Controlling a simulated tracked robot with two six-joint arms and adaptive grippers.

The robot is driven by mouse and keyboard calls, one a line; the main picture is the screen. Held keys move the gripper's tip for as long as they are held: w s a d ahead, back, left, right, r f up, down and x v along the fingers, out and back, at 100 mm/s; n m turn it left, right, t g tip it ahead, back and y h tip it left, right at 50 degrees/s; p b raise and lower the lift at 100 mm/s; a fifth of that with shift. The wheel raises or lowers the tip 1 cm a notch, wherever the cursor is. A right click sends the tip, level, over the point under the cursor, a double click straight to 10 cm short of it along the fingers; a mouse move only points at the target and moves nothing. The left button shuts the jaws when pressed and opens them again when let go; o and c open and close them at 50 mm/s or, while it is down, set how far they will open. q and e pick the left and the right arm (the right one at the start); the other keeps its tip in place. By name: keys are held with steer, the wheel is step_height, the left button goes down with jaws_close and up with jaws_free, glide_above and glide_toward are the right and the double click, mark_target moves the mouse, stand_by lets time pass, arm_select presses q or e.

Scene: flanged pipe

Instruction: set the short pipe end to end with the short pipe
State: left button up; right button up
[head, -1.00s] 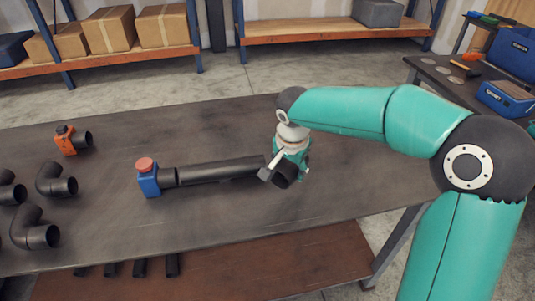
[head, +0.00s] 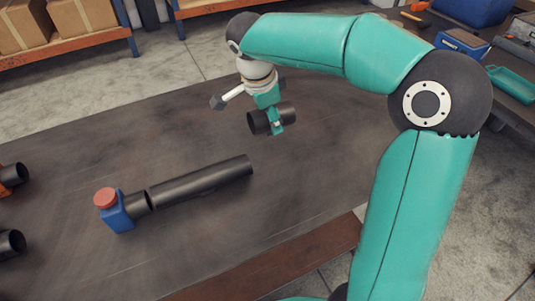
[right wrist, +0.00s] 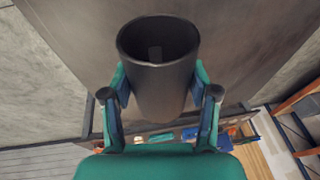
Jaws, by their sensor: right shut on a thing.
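My right gripper (head: 275,121) is shut on a short black pipe (head: 259,123) and holds it above the table, apart from the other parts. In the right wrist view, the short pipe (right wrist: 163,92) sits between both fingers, its open mouth facing the upper part of the picture. Another black pipe (head: 203,182), which looks longer, lies on the table in line with a blue valve (head: 117,211) with a red knob. Its far right end is bare, and the held pipe is up and right of that end. My left gripper is not in view.
The dark table (head: 150,130) is clear around the lying pipe. An orange-bodied fitting (head: 11,177) and a black fitting (head: 11,243) are at the left edge. Shelves with cardboard boxes (head: 83,14) stand behind, and a side bench with a blue case (head: 462,43) is at the right.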

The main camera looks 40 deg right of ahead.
mark_target(261, 131)
step_height(261, 131, down, 14)
steer(key=shift+w+r, duration=0.1)
steer(key=shift+r, duration=0.15)
steer(key=o, duration=1.5)
steer(key=shift+r, duration=0.1)
steer(key=v, duration=1.2)
